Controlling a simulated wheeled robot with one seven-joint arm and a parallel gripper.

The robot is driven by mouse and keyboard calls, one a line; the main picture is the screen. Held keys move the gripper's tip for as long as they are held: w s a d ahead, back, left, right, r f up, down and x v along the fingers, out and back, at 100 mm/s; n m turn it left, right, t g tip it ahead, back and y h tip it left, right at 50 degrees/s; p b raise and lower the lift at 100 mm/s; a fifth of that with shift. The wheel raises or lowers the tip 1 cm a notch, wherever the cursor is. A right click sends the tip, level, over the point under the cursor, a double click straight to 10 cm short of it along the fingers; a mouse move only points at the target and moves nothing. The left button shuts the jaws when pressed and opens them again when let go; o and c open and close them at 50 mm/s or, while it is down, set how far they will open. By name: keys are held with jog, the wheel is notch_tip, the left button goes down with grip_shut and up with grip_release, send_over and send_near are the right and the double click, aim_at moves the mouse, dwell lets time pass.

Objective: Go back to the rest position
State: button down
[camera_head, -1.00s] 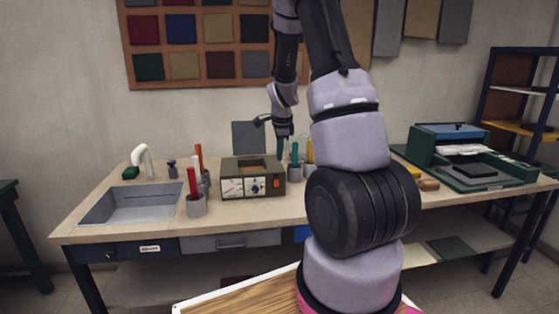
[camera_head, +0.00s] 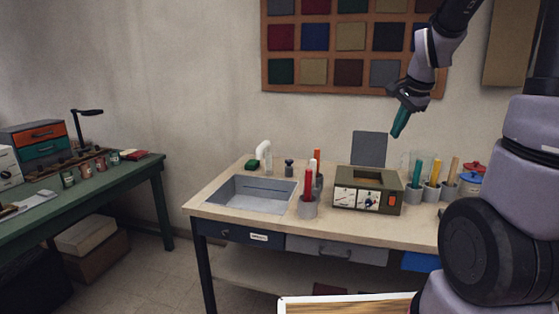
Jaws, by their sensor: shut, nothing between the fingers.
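My gripper (camera_head: 399,125) is up in the air in front of the wall, above the olive box with dials (camera_head: 368,190). Its teal fingers point down and slightly left, and they are shut with nothing held. My dark and lilac arm comes down to it from the top right. The gripper is clear of the workbench (camera_head: 250,222) and of the cups below it.
Grey cups with teal, yellow and tan tools (camera_head: 433,173) stand right of the box. Red tools (camera_head: 308,185) stand left, near the sink (camera_head: 254,194). A green bench (camera_head: 110,175) is at far left. Floor between the benches is clear.

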jog(key=s+a+r+n+t, duration=0.1)
jog(key=s+a+r+n, duration=0.3)
jog(key=s, duration=0.5)
jog(key=s+a+r+n+t+y, duration=0.1)
jog(key=s+a+r+n, duration=0.3)
jog(key=s, duration=0.6)
jog(key=shift+s+r+n, duration=0.15)
jog(key=shift+r+n, duration=0.6)
jog(key=shift+n, duration=0.45)
